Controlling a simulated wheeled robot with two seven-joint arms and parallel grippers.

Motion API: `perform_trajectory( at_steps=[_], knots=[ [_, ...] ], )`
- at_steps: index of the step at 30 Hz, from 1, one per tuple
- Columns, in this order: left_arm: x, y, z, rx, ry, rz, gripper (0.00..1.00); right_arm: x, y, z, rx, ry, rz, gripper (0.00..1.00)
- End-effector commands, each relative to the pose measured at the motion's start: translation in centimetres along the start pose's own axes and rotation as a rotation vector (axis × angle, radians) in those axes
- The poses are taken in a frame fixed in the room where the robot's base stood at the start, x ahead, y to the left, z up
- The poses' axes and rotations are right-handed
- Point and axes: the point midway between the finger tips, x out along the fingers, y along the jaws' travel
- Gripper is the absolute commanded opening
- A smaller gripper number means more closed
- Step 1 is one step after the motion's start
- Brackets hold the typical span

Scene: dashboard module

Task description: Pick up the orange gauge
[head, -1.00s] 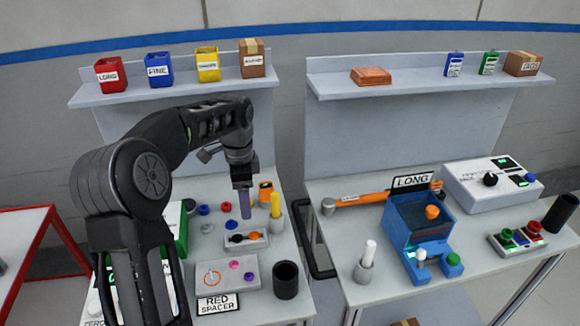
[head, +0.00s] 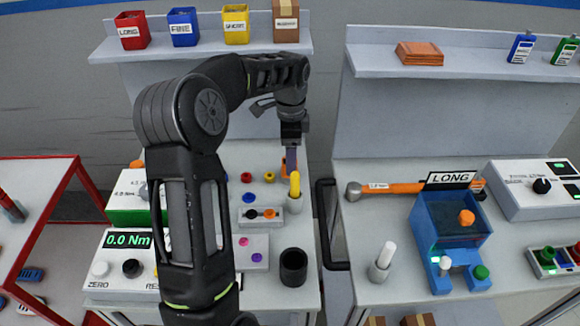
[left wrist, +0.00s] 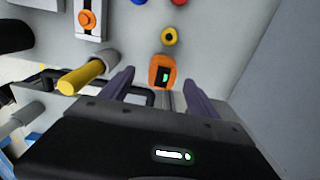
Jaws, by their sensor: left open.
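The orange gauge (left wrist: 162,72) has a small dark display with a green mark. In the left wrist view it lies on the grey bench just beyond my fingertips, roughly between them. My right gripper is not in view.
A yellow-topped post in a grey holder (head: 295,202) stands close in front of my left gripper. A yellow ring (left wrist: 168,36) lies beyond the gauge. A black cup (head: 293,267) is nearer the bench front. A shelf with bins (head: 236,25) is behind.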

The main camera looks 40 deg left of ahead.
Motion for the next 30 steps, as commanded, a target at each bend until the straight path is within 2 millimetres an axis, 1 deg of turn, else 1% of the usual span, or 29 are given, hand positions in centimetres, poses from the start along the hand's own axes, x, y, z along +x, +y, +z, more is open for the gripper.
perform_trajectory(
  at_steps=[3,10,13,17,19,21,23,26,30],
  knots=[
    [0.6,0.0,0.0,0.0,0.0,-0.001,0.7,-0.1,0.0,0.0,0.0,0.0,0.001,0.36],
    [0.7,0.0,0.0,-0.001,0.0,-0.001,0.7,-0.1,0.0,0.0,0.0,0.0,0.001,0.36],
    [1.0,0.0,0.1,-0.001,0.0,0.001,0.7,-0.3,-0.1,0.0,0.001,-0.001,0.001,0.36],
    [2.4,-0.1,0.2,-0.002,-0.001,0.004,0.7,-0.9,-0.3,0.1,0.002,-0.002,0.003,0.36],
    [3.5,-0.2,0.2,-0.002,-0.001,0.005,0.7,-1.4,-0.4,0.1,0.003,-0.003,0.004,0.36],
    [4.6,-0.2,0.2,-0.002,-0.001,0.004,0.7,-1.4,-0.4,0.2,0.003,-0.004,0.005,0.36],
    [5.3,-0.3,0.2,-0.002,-0.001,0.002,0.7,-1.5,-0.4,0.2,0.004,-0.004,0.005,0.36],
    [5.8,-0.3,0.2,-0.002,0.0,0.0,0.7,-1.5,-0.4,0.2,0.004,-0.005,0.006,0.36],
    [5.9,-0.3,0.2,-0.001,0.0,-0.001,0.7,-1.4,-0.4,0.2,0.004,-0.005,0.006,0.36]
  ],
)
